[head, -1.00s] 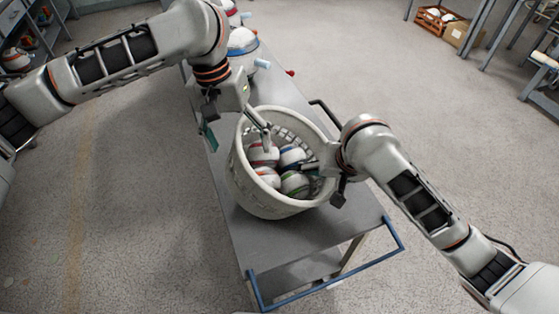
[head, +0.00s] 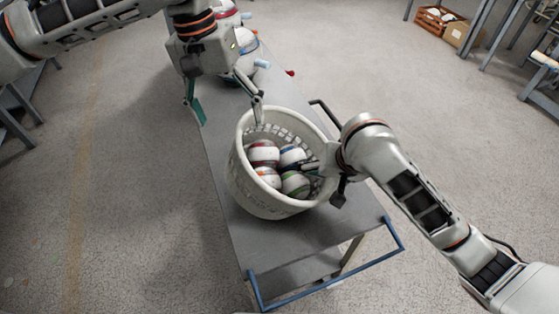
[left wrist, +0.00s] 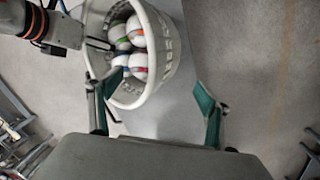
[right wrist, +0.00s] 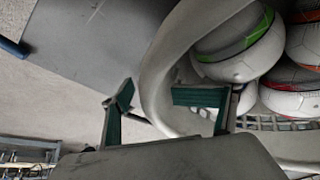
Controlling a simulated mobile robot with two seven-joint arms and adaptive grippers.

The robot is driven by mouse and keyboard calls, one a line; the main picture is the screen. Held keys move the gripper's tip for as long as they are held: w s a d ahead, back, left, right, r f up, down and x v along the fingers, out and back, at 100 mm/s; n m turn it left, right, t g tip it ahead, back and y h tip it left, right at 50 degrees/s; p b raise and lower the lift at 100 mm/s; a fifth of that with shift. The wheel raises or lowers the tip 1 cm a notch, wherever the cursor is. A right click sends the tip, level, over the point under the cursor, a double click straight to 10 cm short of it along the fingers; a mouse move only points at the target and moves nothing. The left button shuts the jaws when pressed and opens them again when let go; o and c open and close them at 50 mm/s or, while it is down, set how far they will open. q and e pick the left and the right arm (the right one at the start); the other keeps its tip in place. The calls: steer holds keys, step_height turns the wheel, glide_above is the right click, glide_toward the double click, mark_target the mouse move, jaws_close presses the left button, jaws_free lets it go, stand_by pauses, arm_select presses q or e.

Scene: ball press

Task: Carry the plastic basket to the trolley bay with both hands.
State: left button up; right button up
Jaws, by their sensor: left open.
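The white plastic basket (head: 262,198) holds several balls (head: 292,156) with coloured bands and appears upright on a grey tabletop (head: 270,238) with a blue rail. My left gripper (head: 227,110) is open and empty, above and behind the basket's far left rim. In the left wrist view its fingers (left wrist: 150,100) stand wide apart, with the basket (left wrist: 160,72) beyond them. My right gripper (head: 325,178) is at the basket's right rim, one finger inside and one outside. In the right wrist view its fingers (right wrist: 150,95) close in around the rim (right wrist: 154,75); the exact contact is partly hidden.
Rounded machines (head: 243,62) with blue and red knobs stand on the table behind the basket. The blue rail (head: 330,283) edges the near end. A wooden crate (head: 433,20) and a cardboard box (head: 459,33) lie far right.

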steer(key=o, duration=0.8)
steer(key=shift+f, duration=0.1)
steer(key=v, duration=1)
steer(key=shift+r, duration=0.35)
steer(key=shift+s+d+r, duration=0.15)
steer(key=shift+s+r, duration=0.3)
steer(key=shift+r, duration=0.15)
